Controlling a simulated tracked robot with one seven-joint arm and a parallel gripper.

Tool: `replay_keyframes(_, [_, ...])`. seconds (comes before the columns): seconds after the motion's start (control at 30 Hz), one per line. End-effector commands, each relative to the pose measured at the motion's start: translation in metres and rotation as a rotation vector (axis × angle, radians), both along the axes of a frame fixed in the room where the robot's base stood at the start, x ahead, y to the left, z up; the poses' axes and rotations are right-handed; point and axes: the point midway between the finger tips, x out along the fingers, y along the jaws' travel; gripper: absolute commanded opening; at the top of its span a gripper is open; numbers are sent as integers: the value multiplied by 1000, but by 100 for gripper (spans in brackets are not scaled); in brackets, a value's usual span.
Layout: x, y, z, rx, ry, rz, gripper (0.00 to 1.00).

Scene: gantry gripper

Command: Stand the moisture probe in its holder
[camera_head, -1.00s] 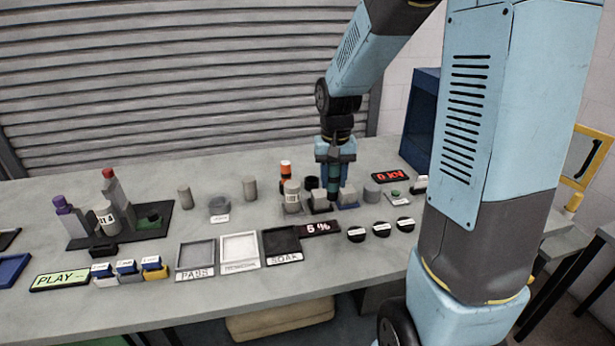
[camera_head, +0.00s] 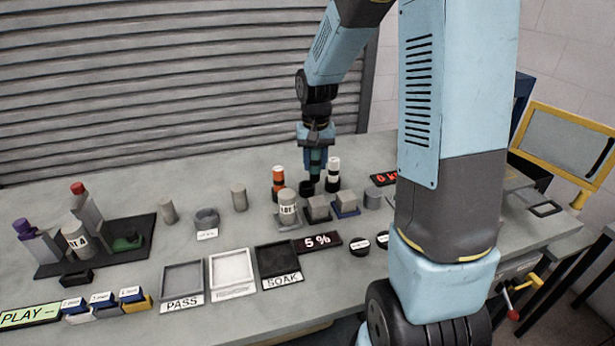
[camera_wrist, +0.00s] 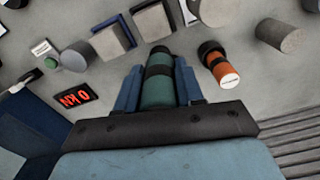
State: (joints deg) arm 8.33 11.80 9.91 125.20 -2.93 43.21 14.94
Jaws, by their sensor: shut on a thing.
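My gripper (camera_head: 316,160) is shut on the moisture probe (camera_wrist: 158,85), a green cylinder with dark bands. The probe hangs roughly upright between the fingers, and its dark lower end shows in the head view (camera_head: 315,176). A small black cup (camera_head: 306,187), which looks like the holder, stands on the bench just below and slightly left of the probe's lower end. I cannot tell whether the tip is above, behind or at its rim. In the wrist view the cup is not visible, likely hidden behind the probe and gripper.
An orange-and-black bottle (camera_head: 278,181) stands close left of the cup; a white-and-black bottle (camera_head: 333,172) stands close right. In front are a labelled grey jar (camera_head: 287,205) and two grey blocks (camera_head: 317,207) (camera_head: 346,203). Trays (camera_head: 231,270) and a "5 %" display (camera_head: 318,242) lie nearer.

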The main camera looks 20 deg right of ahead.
Motion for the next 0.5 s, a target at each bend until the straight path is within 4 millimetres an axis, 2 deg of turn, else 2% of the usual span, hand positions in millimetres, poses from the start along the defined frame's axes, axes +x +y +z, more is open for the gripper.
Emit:
replay_keyframes(0.2, [37,1,-17,1,2,5,7])
replay_keyframes(0.5, [68,0,-56,0,2,6,7])
